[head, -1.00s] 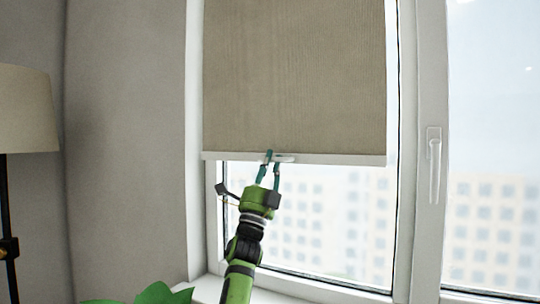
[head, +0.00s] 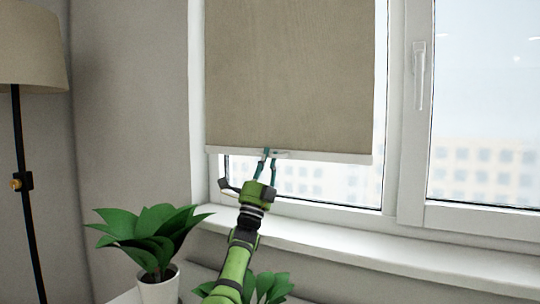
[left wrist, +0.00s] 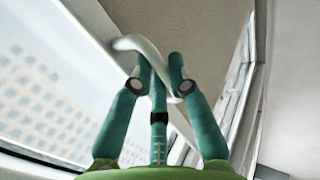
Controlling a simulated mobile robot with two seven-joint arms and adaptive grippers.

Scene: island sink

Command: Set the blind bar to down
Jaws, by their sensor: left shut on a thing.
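The blind bar (head: 330,157) is a thin white strip along the bottom edge of the beige roller blind (head: 290,75) in the head view. It hangs a little above the bottom of the window frame, with a strip of glass showing below it. My left gripper (head: 268,154) is shut on the white handle of the bar, near its left part. In the left wrist view the white curved handle (left wrist: 130,43) lies between the teal fingers (left wrist: 160,70). My right gripper is not in view.
A white window sill (head: 330,240) runs below the window. A potted plant (head: 150,240) stands at the lower left, with more leaves (head: 262,287) beside my arm. A floor lamp (head: 30,55) stands at the far left. A white window handle (head: 419,62) is on the right.

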